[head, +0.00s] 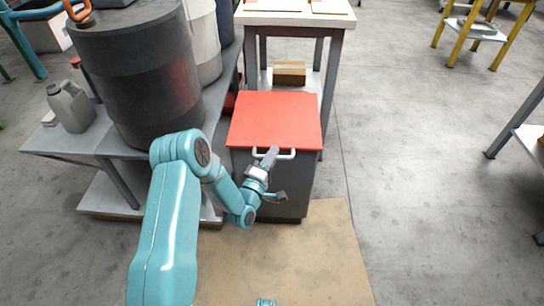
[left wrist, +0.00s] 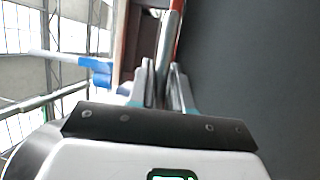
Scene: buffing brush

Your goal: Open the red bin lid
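The red bin lid (head: 275,118) lies flat and closed on the dark grey bin (head: 290,190). A pale bar handle (head: 288,155) runs along the lid's front edge. My left gripper (head: 268,160) is at the left part of this handle. In the left wrist view, the fingers of my left gripper (left wrist: 165,75) stand close on both sides of the handle (left wrist: 171,35) and look shut on it. The red lid edge (left wrist: 179,35) shows just beyond, beside the dark bin front (left wrist: 250,70).
A grey bench (head: 60,143) with a large dark drum (head: 140,75) and a jug (head: 70,107) stands left of the bin. A white-topped table (head: 295,18) with a cardboard box (head: 289,72) stands behind.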

